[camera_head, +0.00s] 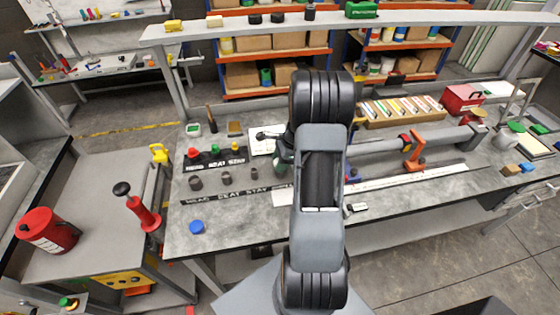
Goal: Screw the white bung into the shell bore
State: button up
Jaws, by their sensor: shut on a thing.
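My arm stands upright in the middle of the picture and covers the centre of the workbench (235,212). My gripper is hidden behind it, so I cannot see the jaws or anything in them. I cannot make out a white bung.
Small red (193,152), green (215,149) and yellow (235,147) plugs stand on a labelled strip at left. Dark cylinders (196,183) stand in front of them. A blue cap (197,227) lies near the front edge. A red canister (48,230) stands on the left bench.

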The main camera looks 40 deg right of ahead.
jog(key=m+t, duration=0.1)
jog(key=m, duration=0.2)
jog(key=shift+r+m+h+p, duration=0.1)
jog(key=shift+m+h+p, duration=0.3)
jog(key=shift+m, duration=0.5)
jog(key=shift+m+t+h+p, duration=0.5)
jog(key=shift+m, duration=0.5)
jog(key=m+h, duration=0.1)
jog(key=m, duration=0.1)
jog(key=shift+m+p, duration=0.3)
jog(key=o, duration=0.7)
jog(key=shift+c, duration=0.2)
